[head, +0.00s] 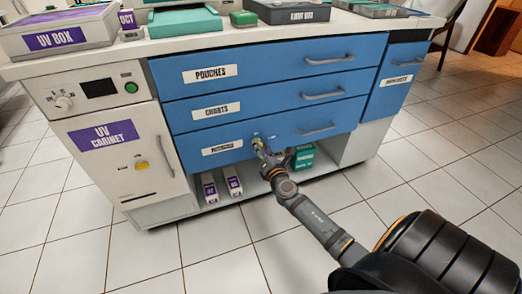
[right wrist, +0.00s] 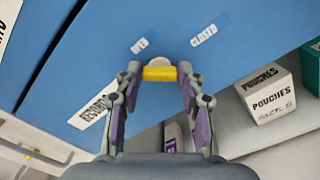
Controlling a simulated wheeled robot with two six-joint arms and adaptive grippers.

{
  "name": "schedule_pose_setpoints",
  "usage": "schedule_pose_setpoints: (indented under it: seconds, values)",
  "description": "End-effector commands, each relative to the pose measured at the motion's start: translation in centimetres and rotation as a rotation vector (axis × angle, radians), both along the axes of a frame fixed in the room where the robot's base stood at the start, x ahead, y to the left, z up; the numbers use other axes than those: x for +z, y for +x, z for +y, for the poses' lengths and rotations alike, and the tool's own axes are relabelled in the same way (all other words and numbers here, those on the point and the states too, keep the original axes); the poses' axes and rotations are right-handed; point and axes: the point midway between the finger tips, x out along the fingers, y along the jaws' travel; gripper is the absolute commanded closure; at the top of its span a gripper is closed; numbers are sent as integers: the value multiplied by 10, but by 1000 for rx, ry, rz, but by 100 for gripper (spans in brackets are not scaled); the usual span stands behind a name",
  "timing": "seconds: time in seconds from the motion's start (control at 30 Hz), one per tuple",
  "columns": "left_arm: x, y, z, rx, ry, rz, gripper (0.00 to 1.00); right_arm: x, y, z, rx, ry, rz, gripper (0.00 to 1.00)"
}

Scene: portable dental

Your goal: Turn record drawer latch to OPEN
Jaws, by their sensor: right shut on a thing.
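The record drawer (head: 290,138) is the lowest blue drawer, and it looks shut. Its latch, a yellow bar on a pale round base (right wrist: 160,73), sits on the drawer front in the right wrist view. The bar lies roughly level across that picture, below the OPEN label (right wrist: 139,45) and the CLOSED label (right wrist: 203,35). My right gripper (head: 260,147) is at the latch, with its fingertips (right wrist: 160,74) closed on the two ends of the bar. In the head view the gripper mostly hides the latch. My left gripper is not in view.
A POUCHES drawer (head: 270,67) and a CHARTS drawer (head: 275,98) are above. The white UV cabinet (head: 120,150) stands left. Tiled floor in front is open.

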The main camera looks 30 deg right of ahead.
Motion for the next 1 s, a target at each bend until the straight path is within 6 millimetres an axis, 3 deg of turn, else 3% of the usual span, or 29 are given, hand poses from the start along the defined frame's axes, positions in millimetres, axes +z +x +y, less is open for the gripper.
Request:
schedule_pose_setpoints:
  seconds: [0.6,1.0]
  values:
    - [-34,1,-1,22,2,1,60,-5,0,-2,-1,552,-133,92]
    - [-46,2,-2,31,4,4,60,-5,0,-2,-2,784,-188,92]
